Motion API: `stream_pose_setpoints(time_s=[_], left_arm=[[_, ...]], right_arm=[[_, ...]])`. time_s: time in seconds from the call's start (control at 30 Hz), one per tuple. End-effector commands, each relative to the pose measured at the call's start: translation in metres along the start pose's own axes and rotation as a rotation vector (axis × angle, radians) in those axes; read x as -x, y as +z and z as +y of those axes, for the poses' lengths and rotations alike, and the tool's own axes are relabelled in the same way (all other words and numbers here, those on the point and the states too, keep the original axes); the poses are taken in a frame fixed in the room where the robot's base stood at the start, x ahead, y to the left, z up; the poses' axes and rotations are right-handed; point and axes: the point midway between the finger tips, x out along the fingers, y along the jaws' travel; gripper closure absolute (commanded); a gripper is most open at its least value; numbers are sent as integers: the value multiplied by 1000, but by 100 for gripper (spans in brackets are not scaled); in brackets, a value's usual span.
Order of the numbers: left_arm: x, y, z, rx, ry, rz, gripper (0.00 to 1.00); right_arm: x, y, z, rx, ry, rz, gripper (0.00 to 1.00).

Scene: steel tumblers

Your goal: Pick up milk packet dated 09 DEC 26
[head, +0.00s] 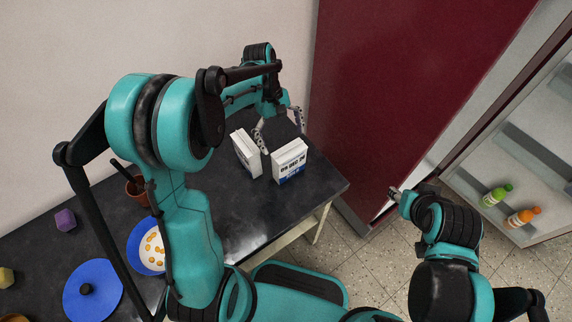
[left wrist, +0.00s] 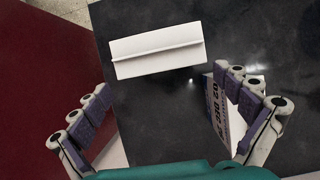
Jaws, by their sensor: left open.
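Two white milk packets stand on the black table near its right end. The right packet (head: 289,160) has a dark date on its near face that seems to read 09 DEC 26, small and hard to read. The left packet (head: 246,152) stands close beside it, turned. In the left wrist view, one packet (left wrist: 157,50) shows its ridged top beyond the fingers; another (left wrist: 236,120), partly behind the right-hand finger, shows a date like 02 DEC 26. My left gripper (head: 280,127) is open and empty, just behind the packets. My right gripper (head: 394,193) is off the table, its jaws unclear.
A blue plate (head: 93,292), a blue bowl (head: 136,246) with round pieces, a brown pot (head: 137,190) and a purple block (head: 65,220) are on the table's left. A dark red fridge (head: 400,90) stands right; its open door holds green (head: 495,195) and orange (head: 522,217) bottles.

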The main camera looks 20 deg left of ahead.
Motion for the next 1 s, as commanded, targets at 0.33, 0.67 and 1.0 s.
stream_pose_setpoints(time_s=[0.33,0.67,1.0], left_arm=[[-37,3,-1,-1,0,0,0],[-76,7,-3,-1,1,1,0],[-75,8,-3,-1,1,1,48]], right_arm=[[-14,10,0,0,0,0,60],[-29,20,0,0,0,0,60],[-27,20,0,0,0,0,60]])
